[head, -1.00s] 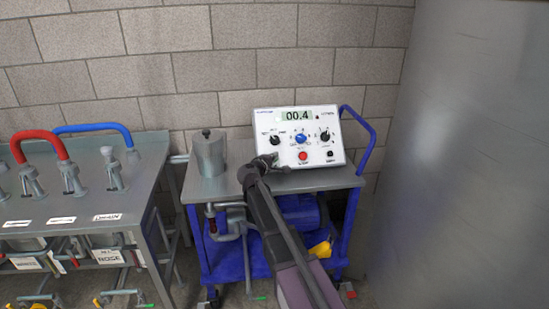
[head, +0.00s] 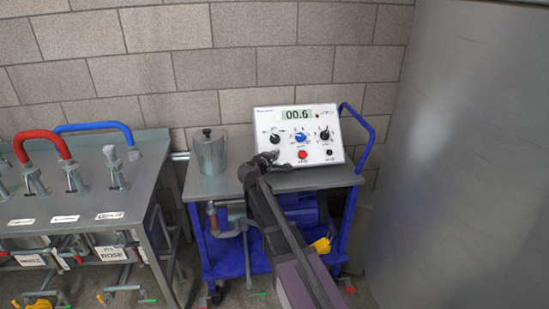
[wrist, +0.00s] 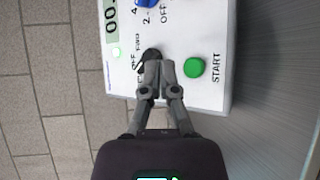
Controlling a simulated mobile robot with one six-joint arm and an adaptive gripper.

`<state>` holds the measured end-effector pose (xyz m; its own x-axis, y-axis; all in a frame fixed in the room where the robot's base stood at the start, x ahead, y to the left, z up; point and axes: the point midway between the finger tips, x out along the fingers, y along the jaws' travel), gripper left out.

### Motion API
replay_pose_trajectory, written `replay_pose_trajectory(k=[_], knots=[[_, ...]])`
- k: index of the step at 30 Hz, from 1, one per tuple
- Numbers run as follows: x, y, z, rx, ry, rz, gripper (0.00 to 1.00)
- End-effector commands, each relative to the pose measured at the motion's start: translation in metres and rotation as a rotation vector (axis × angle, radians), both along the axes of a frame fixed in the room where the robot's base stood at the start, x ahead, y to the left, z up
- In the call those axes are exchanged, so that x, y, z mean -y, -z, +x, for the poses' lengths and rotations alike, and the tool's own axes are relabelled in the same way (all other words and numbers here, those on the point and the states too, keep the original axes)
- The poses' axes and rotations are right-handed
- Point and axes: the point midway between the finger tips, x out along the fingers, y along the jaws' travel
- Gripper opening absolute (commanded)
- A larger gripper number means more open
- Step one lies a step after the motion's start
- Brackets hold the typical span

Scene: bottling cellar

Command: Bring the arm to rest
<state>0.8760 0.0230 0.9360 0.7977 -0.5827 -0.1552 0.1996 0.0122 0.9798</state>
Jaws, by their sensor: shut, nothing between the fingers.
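My gripper (head: 270,156) is in front of the lower left part of the white control box (head: 334,149) in the head view. In the wrist view my gripper (wrist: 158,67) is shut and empty. Its fingertips overlap the edge of a black knob (wrist: 151,54) marked with OFF and FWD; I cannot tell whether they touch it. A green START button (wrist: 194,68) sits just beside the fingertips. The display (head: 297,114) reads 00.6. My arm reaches up from the bottom of the head view, over the cart's front.
The box stands on a blue cart with a grey top (head: 310,180), next to a metal canister (head: 209,152). A grey filling bench (head: 60,205) with red and blue hoses is at left. A large metal surface (head: 465,150) closes the right side. A block wall stands behind.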

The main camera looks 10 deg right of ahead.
Motion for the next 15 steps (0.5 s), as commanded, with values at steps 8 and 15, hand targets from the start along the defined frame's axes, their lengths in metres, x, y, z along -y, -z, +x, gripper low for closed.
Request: replay_pose_trajectory(k=[8,15], knots=[[0.001,0.001,-0.001,-0.001,0.003,0.005,0.0],[0.021,0.016,-0.026,-0.021,0.076,0.116,0.0]])
